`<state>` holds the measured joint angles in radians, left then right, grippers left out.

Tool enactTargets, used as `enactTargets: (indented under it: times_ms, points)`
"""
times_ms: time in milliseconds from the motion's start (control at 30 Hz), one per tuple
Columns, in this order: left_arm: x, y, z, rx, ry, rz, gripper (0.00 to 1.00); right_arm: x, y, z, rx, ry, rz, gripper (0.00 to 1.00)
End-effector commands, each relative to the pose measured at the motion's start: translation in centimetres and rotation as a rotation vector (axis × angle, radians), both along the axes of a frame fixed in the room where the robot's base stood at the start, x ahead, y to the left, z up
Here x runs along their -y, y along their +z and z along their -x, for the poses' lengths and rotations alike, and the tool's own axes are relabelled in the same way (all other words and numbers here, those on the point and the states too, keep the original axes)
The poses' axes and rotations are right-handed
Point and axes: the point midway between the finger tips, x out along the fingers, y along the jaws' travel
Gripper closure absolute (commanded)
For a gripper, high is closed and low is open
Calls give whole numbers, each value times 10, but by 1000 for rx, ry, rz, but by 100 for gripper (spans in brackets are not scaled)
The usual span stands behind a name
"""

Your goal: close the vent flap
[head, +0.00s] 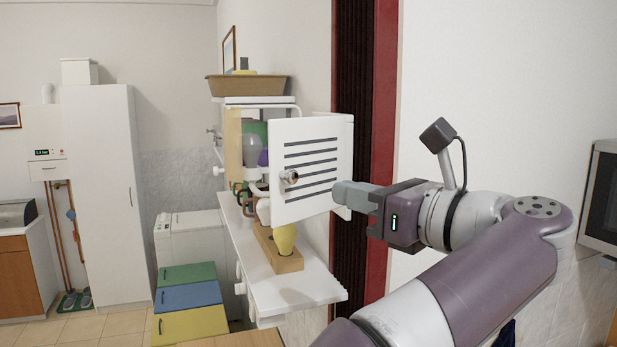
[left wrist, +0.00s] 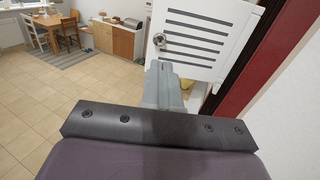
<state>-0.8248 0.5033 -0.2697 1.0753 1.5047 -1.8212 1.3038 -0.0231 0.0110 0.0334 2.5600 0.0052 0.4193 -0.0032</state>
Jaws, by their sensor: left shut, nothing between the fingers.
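The vent flap (head: 312,155) is a white panel with several dark slots and a round metal knob (head: 290,177). It stands open, out from the wall, above a white shelf. The flap also shows at the top of the left wrist view (left wrist: 200,58), with its knob (left wrist: 159,39) at the left. My left gripper (head: 342,194) is shut and empty, its tips at the flap's lower right edge in the head view. In the left wrist view the tips (left wrist: 160,67) are just below the flap. I cannot tell whether they touch it. My right gripper is not in view.
The white shelf (head: 300,283) below the flap bears a wooden block (head: 286,264) with a yellow bulb-shaped thing. A brown tray (head: 247,86) is above. A dark, red-edged strip (head: 384,130) runs down behind my gripper. A microwave (head: 604,200) is at the right.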

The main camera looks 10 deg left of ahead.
Motion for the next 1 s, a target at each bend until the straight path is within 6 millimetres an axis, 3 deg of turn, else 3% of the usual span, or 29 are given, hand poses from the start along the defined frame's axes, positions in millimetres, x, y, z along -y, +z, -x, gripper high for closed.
enactTargets:
  times_ms: [200,400,1000]
  points:
    - [-40,5,-25,-2,3,-4,100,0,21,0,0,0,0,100]
    - [-64,5,-40,-2,1,-4,100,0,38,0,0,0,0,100]
    - [-73,-1,-45,-1,-10,-3,100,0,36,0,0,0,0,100]
